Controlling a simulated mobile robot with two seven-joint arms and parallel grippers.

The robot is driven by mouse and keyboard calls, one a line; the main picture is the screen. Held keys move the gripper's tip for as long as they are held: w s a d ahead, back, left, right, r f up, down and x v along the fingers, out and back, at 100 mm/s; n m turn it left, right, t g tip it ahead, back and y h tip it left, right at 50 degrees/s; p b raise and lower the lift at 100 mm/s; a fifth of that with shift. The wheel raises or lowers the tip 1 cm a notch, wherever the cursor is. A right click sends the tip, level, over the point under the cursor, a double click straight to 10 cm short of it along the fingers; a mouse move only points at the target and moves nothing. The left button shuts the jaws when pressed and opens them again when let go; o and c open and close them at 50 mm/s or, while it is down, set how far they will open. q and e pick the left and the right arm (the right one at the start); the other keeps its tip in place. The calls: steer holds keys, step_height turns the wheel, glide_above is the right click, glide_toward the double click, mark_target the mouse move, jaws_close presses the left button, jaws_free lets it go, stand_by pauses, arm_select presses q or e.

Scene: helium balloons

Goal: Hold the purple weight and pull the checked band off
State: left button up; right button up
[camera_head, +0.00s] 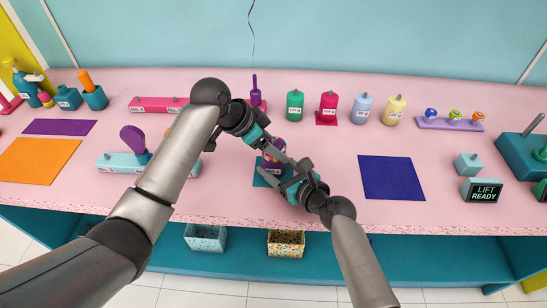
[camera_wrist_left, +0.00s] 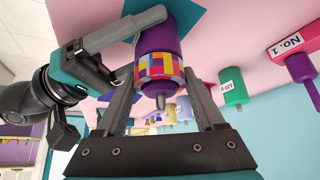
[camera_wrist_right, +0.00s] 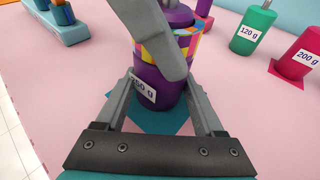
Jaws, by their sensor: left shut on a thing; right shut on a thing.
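The purple weight (camera_wrist_right: 150,92) stands upright on a teal mat (camera_wrist_right: 152,124), its tag partly legible as ending in "50 g". The checked band (camera_wrist_left: 158,66), in multicoloured squares, is around the weight's upper part. It also shows in the right wrist view (camera_wrist_right: 187,42), partly hidden by a grey finger. My left gripper (camera_head: 268,147) comes from behind and above, shut on the checked band, with a finger on either side. My right gripper (camera_head: 281,172) is shut on the purple weight's body, below the band. The two grippers are very close together and hide much of the weight in the head view.
Green (camera_head: 295,104), magenta (camera_head: 327,107), light blue (camera_head: 361,109) and yellow (camera_head: 394,110) weights stand behind. A blue mat (camera_head: 391,178) lies empty at right. A "LIFT READY" sign (camera_head: 481,191) stands farther right. Orange (camera_head: 38,160) and purple (camera_head: 58,127) mats lie bare at left.

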arm_select(q)
steer(key=c, duration=0.5)
steer(key=shift+r, duration=0.1)
steer(key=shift+r, duration=0.3)
steer(key=shift+r, duration=0.65)
steer(key=shift+r, duration=4.65)
arm_select(e)
steer(key=o, duration=1.6)
steer(key=shift+c, duration=0.2)
